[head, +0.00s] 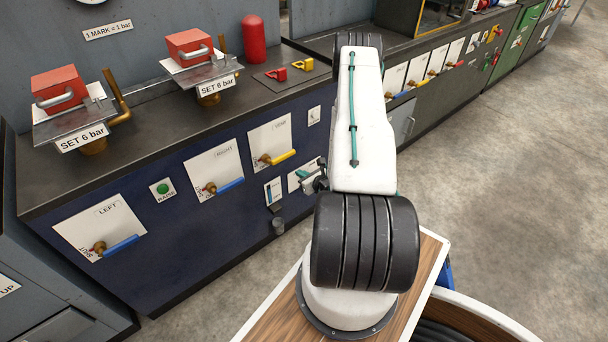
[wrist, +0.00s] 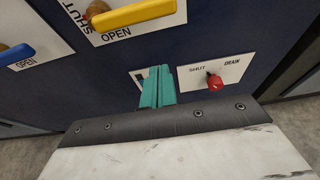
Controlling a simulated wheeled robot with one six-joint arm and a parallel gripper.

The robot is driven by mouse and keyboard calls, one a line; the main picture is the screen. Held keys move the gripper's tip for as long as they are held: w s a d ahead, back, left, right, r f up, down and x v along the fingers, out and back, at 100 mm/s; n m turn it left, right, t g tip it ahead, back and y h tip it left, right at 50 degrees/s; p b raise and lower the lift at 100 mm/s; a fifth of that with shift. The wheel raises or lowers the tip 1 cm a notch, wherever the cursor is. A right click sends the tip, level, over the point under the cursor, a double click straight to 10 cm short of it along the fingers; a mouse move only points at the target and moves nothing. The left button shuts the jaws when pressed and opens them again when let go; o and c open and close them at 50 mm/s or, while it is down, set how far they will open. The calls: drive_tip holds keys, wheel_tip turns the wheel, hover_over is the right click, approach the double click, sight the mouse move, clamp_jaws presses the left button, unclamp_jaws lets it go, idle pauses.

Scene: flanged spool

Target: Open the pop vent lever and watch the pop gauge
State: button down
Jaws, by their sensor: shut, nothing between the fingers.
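A yellow lever (head: 277,158) is mounted on a white plate (head: 269,136) on the blue cabinet front; I cannot read its name clearly. In the wrist view the yellow lever (wrist: 133,14) lies parallel to the plate's lower edge, its end to the right, with SHUT at left and OPEN below. My gripper (head: 304,175) is below and right of it; in the wrist view the teal fingers (wrist: 157,80) are shut, empty and apart from the lever. A round gauge (head: 91,1) is cut off at the top of the head view; its reading is out of frame.
Blue levers marked LEFT (head: 121,245) and RIGHT (head: 229,185) sit further left. A red DRAIN knob (wrist: 215,82) is just right of my fingers. A green button (head: 162,188) is between the blue levers. Two red-weighted SET 6 bar valves stand on the bench (head: 150,130).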

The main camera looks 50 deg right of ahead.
drive_tip(key=w+d+r, duration=0.1)
drive_tip(key=w+r, duration=0.1)
drive_tip(key=w, duration=0.3)
drive_tip(key=shift+w+d, duration=0.15)
drive_tip(key=shift+w, duration=0.15)
drive_tip(key=shift+s+d, duration=0.1)
